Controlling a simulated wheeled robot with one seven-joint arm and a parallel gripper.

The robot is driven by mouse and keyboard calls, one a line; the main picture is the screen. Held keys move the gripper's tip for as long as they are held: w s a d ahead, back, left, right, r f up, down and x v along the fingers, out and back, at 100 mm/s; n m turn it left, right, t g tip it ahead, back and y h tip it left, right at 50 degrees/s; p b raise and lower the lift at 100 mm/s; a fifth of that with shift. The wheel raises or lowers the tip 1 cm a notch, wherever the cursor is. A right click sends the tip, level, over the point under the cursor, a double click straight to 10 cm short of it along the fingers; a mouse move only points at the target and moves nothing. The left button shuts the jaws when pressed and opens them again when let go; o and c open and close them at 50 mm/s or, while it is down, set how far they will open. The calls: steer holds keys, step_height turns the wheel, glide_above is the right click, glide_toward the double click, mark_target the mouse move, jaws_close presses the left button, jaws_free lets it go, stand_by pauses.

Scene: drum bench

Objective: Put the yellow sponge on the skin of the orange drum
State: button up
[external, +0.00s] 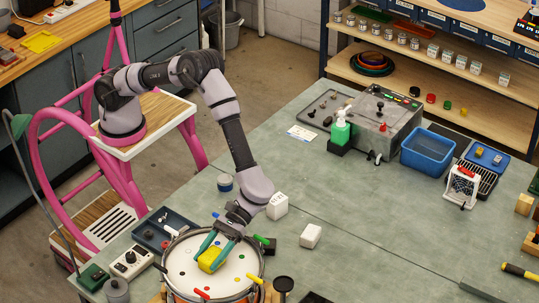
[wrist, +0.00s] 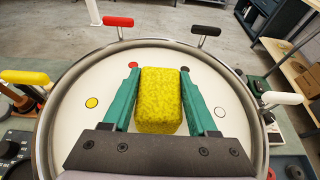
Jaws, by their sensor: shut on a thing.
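The yellow sponge (external: 211,259) is between the teal fingers of my gripper (external: 211,247), over the white skin of the orange drum (external: 225,299). In the wrist view the sponge (wrist: 158,100) fills the space between both fingers of my gripper (wrist: 157,72), which are shut on it. The drum skin (wrist: 220,85) spreads below and around the sponge. I cannot tell whether the sponge's underside touches the skin. Coloured dots mark the skin near the rim.
Coloured handles, such as a red one (wrist: 118,22), stick up around the drum rim. White blocks (external: 277,206) stand right of the drum on the green bench (external: 370,235). A white control box (external: 131,263) and a dark tray (external: 164,229) lie to its left. The bench's middle is mostly clear.

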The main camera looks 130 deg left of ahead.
steer(key=o, duration=1.3)
steer(key=shift+f, duration=0.1)
steer(key=shift+a+r, duration=0.25)
steer(key=v, duration=1.1)
steer(key=shift+a, duration=0.1)
steer(key=s+a+r+m+t+y, duration=0.1)
steer(key=s+a+r+m+y, duration=0.45)
steer(key=s+r, duration=0.4)
steer(key=s+a+r+m+t+y, duration=0.1)
steer(key=s+a+r+m+y, duration=0.3)
steer(key=s+r+m, duration=0.55)
steer(key=s+a+r+m+t+y, duration=0.2)
steer(key=s+a, duration=0.4)
steer(key=s, duration=0.5)
steer(key=s+a+r+m+t+y, duration=0.2)
steer(key=s+a, duration=0.5)
steer(key=s, duration=0.4)
steer(key=m+t+y, duration=0.1)
steer(key=m+y, duration=0.1)
steer(key=m, duration=0.1)
steer(key=shift+s, duration=0.35)
